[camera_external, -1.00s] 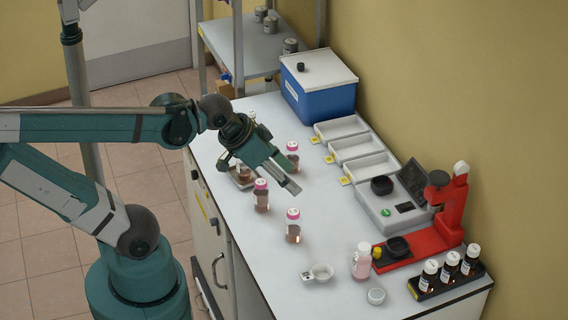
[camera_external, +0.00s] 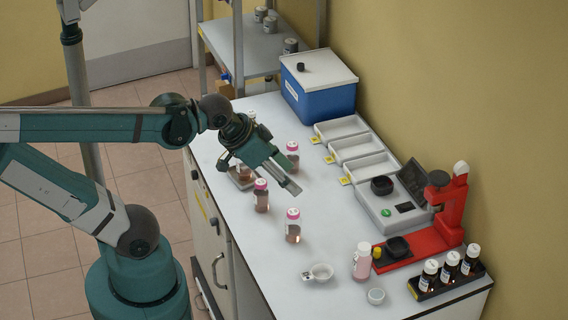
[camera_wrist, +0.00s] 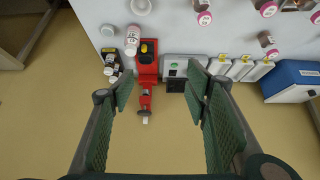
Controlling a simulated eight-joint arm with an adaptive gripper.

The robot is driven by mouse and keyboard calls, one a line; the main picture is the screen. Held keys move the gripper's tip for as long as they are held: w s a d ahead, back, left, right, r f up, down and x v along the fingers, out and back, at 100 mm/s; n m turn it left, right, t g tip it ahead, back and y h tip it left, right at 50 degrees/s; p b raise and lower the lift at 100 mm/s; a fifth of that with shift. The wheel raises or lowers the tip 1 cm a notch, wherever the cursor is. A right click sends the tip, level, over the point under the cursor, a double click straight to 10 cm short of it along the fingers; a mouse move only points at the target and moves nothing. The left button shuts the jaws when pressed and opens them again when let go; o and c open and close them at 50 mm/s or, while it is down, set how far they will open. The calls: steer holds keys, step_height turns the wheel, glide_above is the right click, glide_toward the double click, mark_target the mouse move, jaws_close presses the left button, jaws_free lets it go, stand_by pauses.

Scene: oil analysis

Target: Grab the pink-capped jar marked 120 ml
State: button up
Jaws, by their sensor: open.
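Several pink-capped jars with brownish contents stand on the white bench. In the external view one is at the back (camera_external: 292,158), one left of the fingertips (camera_external: 261,196) and one nearer the front (camera_external: 293,227). Another (camera_external: 245,172) is partly hidden behind my gripper. The volume marks are too small to read, so I cannot tell which is 120 ml. My gripper (camera_external: 292,187) is open and empty, above the bench among the jars. In the wrist view my gripper (camera_wrist: 158,92) frames no jar; pink-capped jars (camera_wrist: 203,13) show along the top right.
A red stand (camera_external: 425,235), a scale (camera_external: 385,212), a rack of dark bottles (camera_external: 447,275) and a pink bottle (camera_external: 362,262) occupy the front right. White trays (camera_external: 363,168) and a blue box (camera_external: 318,88) line the wall. The left front of the bench is clear.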

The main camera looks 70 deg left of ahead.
mark_target(261, 182)
steer(key=shift+a+f, duration=0.1)
steer(key=w+a+f+n+g+b, duration=0.1)
steer(key=a+f+n+g, duration=0.1)
steer(key=a+f+n, duration=0.4)
steer(key=w+a+f+n+g+b, duration=0.1)
steer(key=a+f+n+g, duration=0.1)
steer(key=a+f+n, duration=0.5)
steer(key=w+a+f+n+g, duration=0.1)
steer(key=a+f+n+g, duration=0.2)
steer(key=a+f+n, duration=0.3)
steer(key=shift+w+a+f+n+b, duration=0.15)
steer(key=shift+a+f, duration=0.4)
steer(key=shift+a, duration=0.7)
steer(key=shift+w+a+f+n+b, duration=0.1)
steer(key=shift+a+f, duration=0.5)
steer(key=shift+a, duration=0.7)
steer(key=shift+w+a+f+n+b, duration=0.15)
steer(key=shift+a+f, duration=0.4)
steer(key=shift+a, duration=0.7)
steer(key=shift+s+a+f+n, duration=0.35)
steer(key=shift+a+f+n, duration=0.05)
steer(key=shift+f, duration=0.15)
steer(key=shift+f, duration=1.35)
steer(key=shift+a+f+b, duration=0.15)
steer(key=shift+f+b, duration=0.35)
steer(key=shift+f, duration=2.05)
